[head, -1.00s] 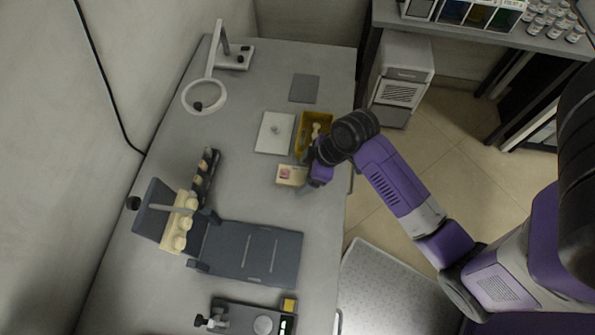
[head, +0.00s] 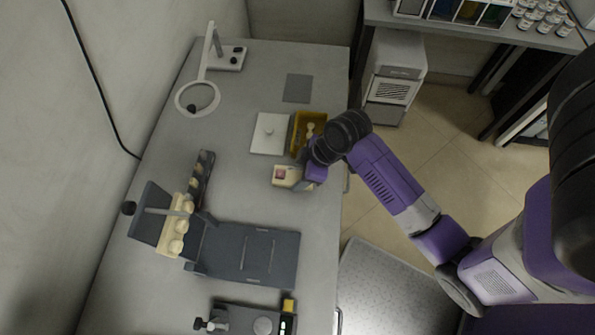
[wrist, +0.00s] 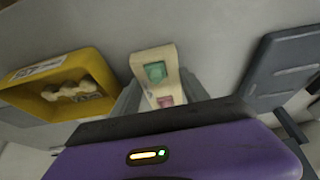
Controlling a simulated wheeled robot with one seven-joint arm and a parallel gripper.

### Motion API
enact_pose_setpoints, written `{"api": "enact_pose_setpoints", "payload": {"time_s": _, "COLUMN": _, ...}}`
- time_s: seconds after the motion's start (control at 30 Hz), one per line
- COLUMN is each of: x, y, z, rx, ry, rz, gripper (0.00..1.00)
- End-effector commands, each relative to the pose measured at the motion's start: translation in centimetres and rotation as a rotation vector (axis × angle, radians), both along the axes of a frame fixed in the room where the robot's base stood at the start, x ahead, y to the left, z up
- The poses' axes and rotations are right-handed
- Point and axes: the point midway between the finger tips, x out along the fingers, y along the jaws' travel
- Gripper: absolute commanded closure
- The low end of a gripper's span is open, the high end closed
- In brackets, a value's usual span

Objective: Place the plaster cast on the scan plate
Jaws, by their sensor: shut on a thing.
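My gripper (head: 299,178) is shut on a cream block (head: 283,174) with a pink patch, near the table's right edge. In the wrist view, the block (wrist: 155,72) sits between the grey fingers (wrist: 160,95) and shows a green and a pink patch. I cannot tell for sure that this block is the plaster cast. A white plate (head: 264,146) with a small knob lies just beyond the gripper, and a thin grey square (head: 297,88) lies farther back. I cannot tell which of these is the scan plate.
A yellow bin (head: 296,133) holding pale lumpy pieces stands close beyond the gripper. A dark grey fixture (head: 245,262) with a cream knobbed bar (head: 168,242) stands nearer, at the left. A ring stand (head: 216,93) is at the far left. A dark device (head: 240,318) sits at the front.

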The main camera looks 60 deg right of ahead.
Motion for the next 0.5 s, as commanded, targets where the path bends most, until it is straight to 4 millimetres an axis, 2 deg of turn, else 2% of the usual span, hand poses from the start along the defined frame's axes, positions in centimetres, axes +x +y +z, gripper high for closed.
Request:
{"api": "enact_pose_setpoints", "payload": {"time_s": 0.17, "x": 0.1, "y": 0.0, "z": 1.3, "rx": -0.001, "ry": -0.005, "rz": -0.001, "gripper": 1.0}}
{"api": "enact_pose_setpoints", "payload": {"time_s": 0.27, "x": 0.2, "y": -0.1, "z": 2.9, "rx": -0.002, "ry": -0.006, "rz": -0.002, "gripper": 1.0}}
{"api": "enact_pose_setpoints", "payload": {"time_s": 0.5, "x": 0.3, "y": 0.0, "z": 9.7, "rx": -0.002, "ry": -0.011, "rz": -0.001, "gripper": 1.0}}
